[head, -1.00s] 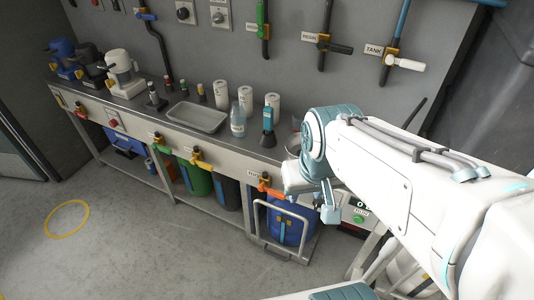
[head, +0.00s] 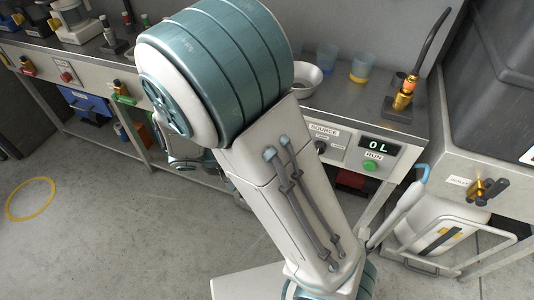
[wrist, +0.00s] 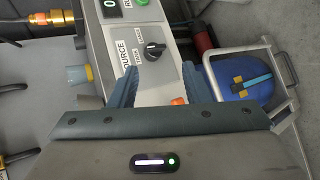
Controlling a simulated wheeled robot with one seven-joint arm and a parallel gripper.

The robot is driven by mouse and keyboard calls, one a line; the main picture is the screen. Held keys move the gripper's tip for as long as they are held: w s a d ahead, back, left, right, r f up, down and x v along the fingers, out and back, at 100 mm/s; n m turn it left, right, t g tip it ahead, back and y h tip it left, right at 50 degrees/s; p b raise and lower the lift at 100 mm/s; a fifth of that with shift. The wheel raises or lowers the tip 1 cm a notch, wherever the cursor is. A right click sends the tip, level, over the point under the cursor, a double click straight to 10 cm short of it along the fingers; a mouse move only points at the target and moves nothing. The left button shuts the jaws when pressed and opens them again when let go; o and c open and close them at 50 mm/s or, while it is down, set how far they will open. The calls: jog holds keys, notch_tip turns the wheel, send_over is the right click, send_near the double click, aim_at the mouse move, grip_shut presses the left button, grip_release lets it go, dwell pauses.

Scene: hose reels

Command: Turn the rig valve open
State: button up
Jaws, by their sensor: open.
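No label reading "rig" is legible, so I cannot tell which valve is the rig valve. A small orange piece (wrist: 179,101), perhaps a valve handle, shows between my gripper's fingers in the wrist view, low in the gap by the palm. My gripper (wrist: 168,68) is open, its two teal fingers apart, with the SOURCE panel and its black knob (wrist: 154,50) beyond them. I see no contact with either. In the head view, a brass valve with a dark handle (head: 485,189) is on the right-hand unit. My arm hides much of the bench front.
The bench carries a display (head: 379,146), a green RUN button (head: 370,167) and a brass fitting with a dark hose (head: 402,98). A blue container (wrist: 240,80) in a metal frame lies right of the fingers in the wrist view. Open floor is at left.

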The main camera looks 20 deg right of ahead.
jog(key=w+a+f+n+t+h+b, duration=0.3)
jog(key=w+a+f+t+b, duration=0.25)
jog(key=a+f+t, duration=0.3)
jog(key=b+x, duration=0.4)
jog(key=x, duration=0.9)
jog(key=shift+d+r, duration=0.2)
grip_shut()
